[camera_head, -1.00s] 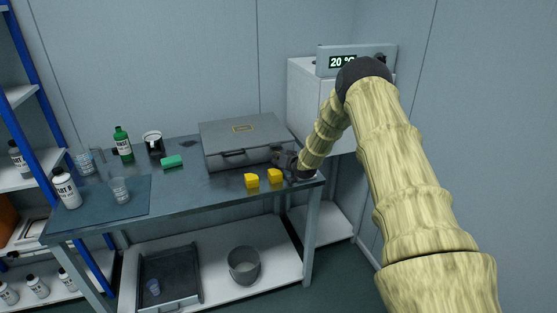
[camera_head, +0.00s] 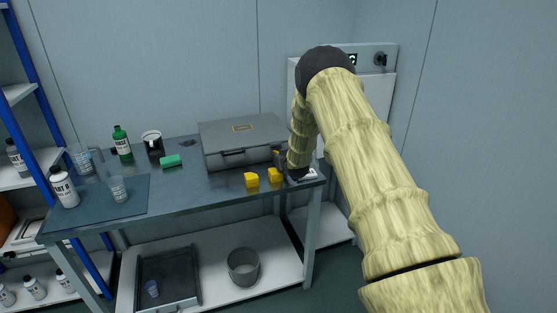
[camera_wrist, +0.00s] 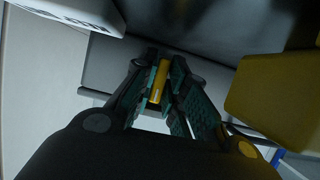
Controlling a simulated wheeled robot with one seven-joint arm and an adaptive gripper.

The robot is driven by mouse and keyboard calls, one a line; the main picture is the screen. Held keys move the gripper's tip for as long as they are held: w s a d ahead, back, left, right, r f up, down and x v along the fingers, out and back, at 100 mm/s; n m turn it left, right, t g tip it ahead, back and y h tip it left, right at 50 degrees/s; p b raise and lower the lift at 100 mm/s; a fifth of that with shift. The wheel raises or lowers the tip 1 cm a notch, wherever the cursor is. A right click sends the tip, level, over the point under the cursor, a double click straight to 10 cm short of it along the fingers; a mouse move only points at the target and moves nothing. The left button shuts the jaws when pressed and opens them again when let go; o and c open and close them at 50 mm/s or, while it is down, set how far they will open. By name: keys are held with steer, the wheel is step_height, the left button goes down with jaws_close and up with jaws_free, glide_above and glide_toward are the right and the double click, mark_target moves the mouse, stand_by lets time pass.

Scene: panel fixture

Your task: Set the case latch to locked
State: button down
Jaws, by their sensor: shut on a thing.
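The grey case (camera_head: 240,142) lies shut on the bench, with a dark handle on its front. My gripper (camera_head: 279,158) is at the case's front right corner, partly hidden by my wrist. In the wrist view, my gripper (camera_wrist: 162,90) has its fingers closed around a small yellow latch piece (camera_wrist: 156,84) against a grey surface of the case (camera_wrist: 100,72). The fingers cover much of the latch, so I cannot tell its exact setting.
Two yellow blocks (camera_head: 262,177) stand just in front of the case; a large yellow block (camera_wrist: 282,95) is close beside my fingers. A white item (camera_head: 311,175) lies at the bench's right end. A green block (camera_head: 170,161) and bottles are further left.

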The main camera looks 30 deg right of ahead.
steer(key=c, duration=1.5)
jaws_free()
steer(key=v, duration=1.2)
steer(key=shift+f, duration=0.1)
